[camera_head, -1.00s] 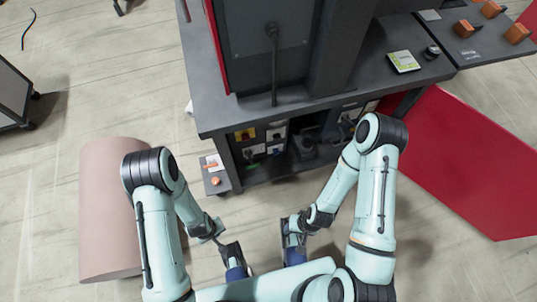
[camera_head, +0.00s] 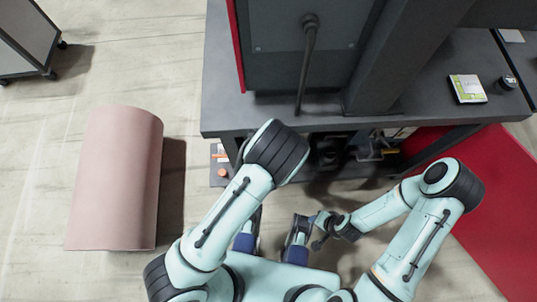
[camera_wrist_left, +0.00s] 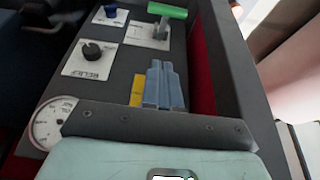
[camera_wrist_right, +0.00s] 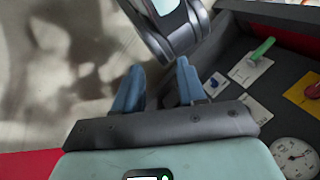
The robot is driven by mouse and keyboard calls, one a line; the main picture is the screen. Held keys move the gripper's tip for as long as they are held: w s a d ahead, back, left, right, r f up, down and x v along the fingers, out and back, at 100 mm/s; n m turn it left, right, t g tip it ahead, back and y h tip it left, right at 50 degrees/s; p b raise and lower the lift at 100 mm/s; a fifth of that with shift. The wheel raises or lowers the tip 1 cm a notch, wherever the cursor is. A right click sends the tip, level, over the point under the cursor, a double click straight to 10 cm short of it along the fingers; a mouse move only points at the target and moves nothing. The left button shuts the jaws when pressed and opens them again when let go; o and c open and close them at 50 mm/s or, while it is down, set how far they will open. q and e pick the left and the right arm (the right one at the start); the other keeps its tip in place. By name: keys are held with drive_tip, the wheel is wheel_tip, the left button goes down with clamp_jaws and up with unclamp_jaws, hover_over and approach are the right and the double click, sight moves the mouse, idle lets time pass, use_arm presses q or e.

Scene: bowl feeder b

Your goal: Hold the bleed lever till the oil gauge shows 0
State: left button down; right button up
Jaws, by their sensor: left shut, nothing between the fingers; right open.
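A lever with a green handle (camera_wrist_left: 167,10) stands on a white plate at the top of the left wrist view. It also shows in the right wrist view (camera_wrist_right: 262,49). My left gripper (camera_wrist_left: 164,68) is shut and empty, its fingertips just below the lever in the picture; contact is not visible. A round white gauge (camera_wrist_left: 46,122) is partly hidden by my left gripper's body. The gauge shows more fully in the right wrist view (camera_wrist_right: 294,156), but its reading is too small to tell. My right gripper (camera_wrist_right: 158,68) is open and empty, left of the panel.
A black knob (camera_wrist_left: 92,50) marked RELIEF and a blue knob (camera_wrist_left: 111,10) sit near the lever. The dark bench (camera_head: 240,108) overhangs the panel area. A pink cylinder (camera_head: 115,180) lies on the floor at left. My left arm crosses the right wrist view.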

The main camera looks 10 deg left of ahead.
use_arm(q)
drive_tip(key=b+x, duration=0.3)
drive_tip(key=x, duration=0.7)
drive_tip(key=shift+f, duration=0.2)
drive_tip(key=shift+s+f+b, duration=0.25)
drive_tip(key=shift+f+b, duration=0.05)
drive_tip(key=shift+f, duration=0.2)
drive_tip(key=shift+s+f+b, duration=0.25)
drive_tip(key=shift+f, duration=0.3)
drive_tip(key=shift+s+d+f, duration=0.15)
drive_tip(key=shift+s+f, duration=0.15)
drive_tip(key=shift+f, duration=0.35)
use_arm(e)
drive_tip(key=w+d+f+t+h, duration=0.1)
drive_tip(key=w+d+f, duration=0.2)
drive_tip(key=w+f, duration=0.2)
drive_tip(key=shift+w+d+m+t, duration=0.3)
drive_tip(key=shift+w+t, duration=0.1)
drive_tip(key=shift+w, duration=0.3)
drive_tip(key=shift+s, duration=0.1)
